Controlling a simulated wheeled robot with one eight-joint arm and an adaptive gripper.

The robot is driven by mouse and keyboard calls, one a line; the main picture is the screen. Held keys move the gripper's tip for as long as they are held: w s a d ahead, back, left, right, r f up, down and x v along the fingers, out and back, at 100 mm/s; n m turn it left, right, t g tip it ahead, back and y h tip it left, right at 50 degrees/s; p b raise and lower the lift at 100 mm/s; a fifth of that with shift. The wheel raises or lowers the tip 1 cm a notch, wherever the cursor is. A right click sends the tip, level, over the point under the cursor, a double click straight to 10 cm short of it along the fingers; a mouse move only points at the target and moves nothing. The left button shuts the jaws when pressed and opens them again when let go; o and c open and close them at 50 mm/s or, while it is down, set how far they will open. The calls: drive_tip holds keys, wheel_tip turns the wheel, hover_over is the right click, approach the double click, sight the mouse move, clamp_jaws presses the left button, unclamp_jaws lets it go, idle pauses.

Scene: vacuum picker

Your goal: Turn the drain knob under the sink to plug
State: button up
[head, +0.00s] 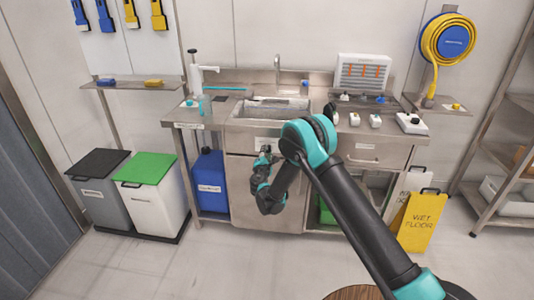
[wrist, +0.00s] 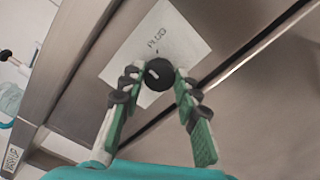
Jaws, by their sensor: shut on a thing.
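The drain knob (wrist: 159,75) is a small round black knob with a short white mark on its face. It sits on a white label plate (wrist: 188,42) fixed to the steel front under the sink (head: 272,108). A word that looks like PLUG is printed on the plate, tilted in the wrist view. My gripper (wrist: 157,80) has one green-padded finger on each side of the knob, its tips closed against the knob's sides. In the head view my gripper (head: 265,153) is at the plate below the basin, and the knob is mostly hidden behind it.
A blue container (head: 209,182) stands under the counter to the left. A grey bin (head: 100,190) and a green-lidded bin (head: 150,195) stand further left. A yellow wet floor sign (head: 421,222) stands at the right. The floor in front of the bins is clear.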

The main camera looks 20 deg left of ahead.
drive_tip(key=m, duration=0.7)
drive_tip(key=shift+f, duration=0.15)
idle(0.4)
drive_tip(key=o, duration=1.2)
drive_tip(key=shift+c, duration=0.2)
drive_tip(key=v, duration=1.2)
drive_tip(key=shift+d, duration=0.15)
